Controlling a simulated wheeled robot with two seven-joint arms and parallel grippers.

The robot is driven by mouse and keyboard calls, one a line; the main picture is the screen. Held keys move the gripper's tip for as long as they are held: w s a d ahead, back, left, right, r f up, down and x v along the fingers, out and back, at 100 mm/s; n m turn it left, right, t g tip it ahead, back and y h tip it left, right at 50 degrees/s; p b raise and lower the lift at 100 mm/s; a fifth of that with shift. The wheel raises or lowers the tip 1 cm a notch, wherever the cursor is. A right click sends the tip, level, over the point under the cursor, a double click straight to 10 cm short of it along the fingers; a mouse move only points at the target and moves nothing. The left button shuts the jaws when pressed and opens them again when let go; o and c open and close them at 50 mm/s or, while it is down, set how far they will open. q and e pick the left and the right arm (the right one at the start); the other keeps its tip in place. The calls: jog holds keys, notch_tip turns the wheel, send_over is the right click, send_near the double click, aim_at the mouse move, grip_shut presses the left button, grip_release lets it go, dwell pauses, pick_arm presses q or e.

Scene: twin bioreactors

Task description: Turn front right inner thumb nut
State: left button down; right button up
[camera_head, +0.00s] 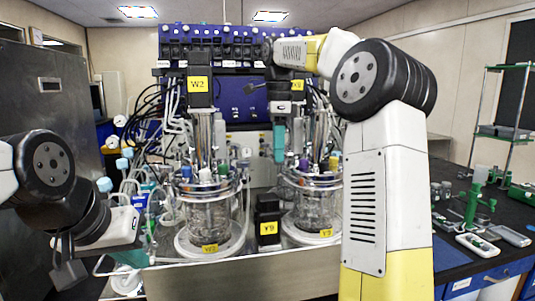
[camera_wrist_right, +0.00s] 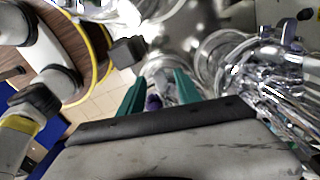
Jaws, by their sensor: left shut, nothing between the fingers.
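The right glass vessel (camera_head: 318,205) stands on the bench with a metal head plate (camera_head: 312,179) crowded with fittings and coloured caps. The thumb nuts on its rim are too small to tell apart. My right gripper (camera_head: 279,158) points down above the left part of this head plate. I see no nut held. My left gripper (camera_head: 146,228) is low at the left, beside the left vessel (camera_head: 208,212), shut and empty; its fingers are hard to make out.
Tubing and cables crowd the left vessel's left side. A dark bench (camera_head: 470,225) with green racks and small devices lies at the right. My right arm covers the area right of the right vessel.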

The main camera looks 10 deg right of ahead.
jog(key=shift+f, duration=0.65)
grip_shut()
